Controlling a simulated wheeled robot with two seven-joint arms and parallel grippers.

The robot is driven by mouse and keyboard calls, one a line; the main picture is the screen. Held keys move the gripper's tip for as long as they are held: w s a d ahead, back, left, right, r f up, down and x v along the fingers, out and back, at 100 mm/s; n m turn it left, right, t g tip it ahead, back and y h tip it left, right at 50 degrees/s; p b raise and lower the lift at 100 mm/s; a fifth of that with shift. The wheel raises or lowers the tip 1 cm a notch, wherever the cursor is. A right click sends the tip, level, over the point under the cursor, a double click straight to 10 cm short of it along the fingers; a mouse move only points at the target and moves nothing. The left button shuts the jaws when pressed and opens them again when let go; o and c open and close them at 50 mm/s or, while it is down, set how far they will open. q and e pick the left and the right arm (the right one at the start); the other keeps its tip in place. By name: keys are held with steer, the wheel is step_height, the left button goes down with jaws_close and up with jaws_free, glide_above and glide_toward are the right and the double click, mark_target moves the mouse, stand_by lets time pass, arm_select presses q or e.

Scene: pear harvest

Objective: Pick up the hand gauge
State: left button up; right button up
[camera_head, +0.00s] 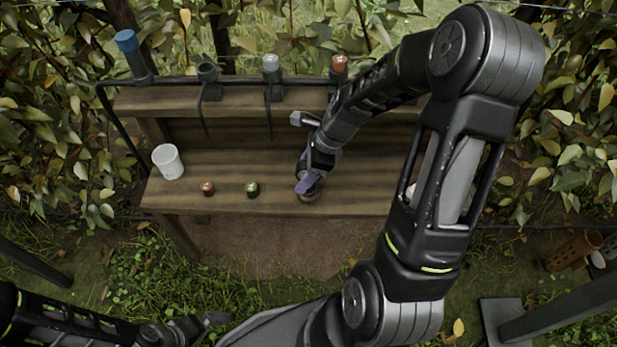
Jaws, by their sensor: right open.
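My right gripper (308,184) is over the front part of the wooden bench, fingers pointing down and open. A small round brownish thing (308,197) shows just under its fingertips, partly hidden by them. I cannot tell whether they touch, or whether this is the hand gauge. Two other small round things lie on the bench to the left, one reddish-brown (207,188) and one dark green (252,189). My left gripper (207,322) is low at the lower left, away from the bench; its opening is not clear.
The wooden bench (226,167) has a white cup (168,161) at its left end. My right arm hides the bench's right side. Leafy branches flank both sides.

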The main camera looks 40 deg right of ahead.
steer(key=shift+c, duration=0.4)
jaws_close()
stand_by(0.4)
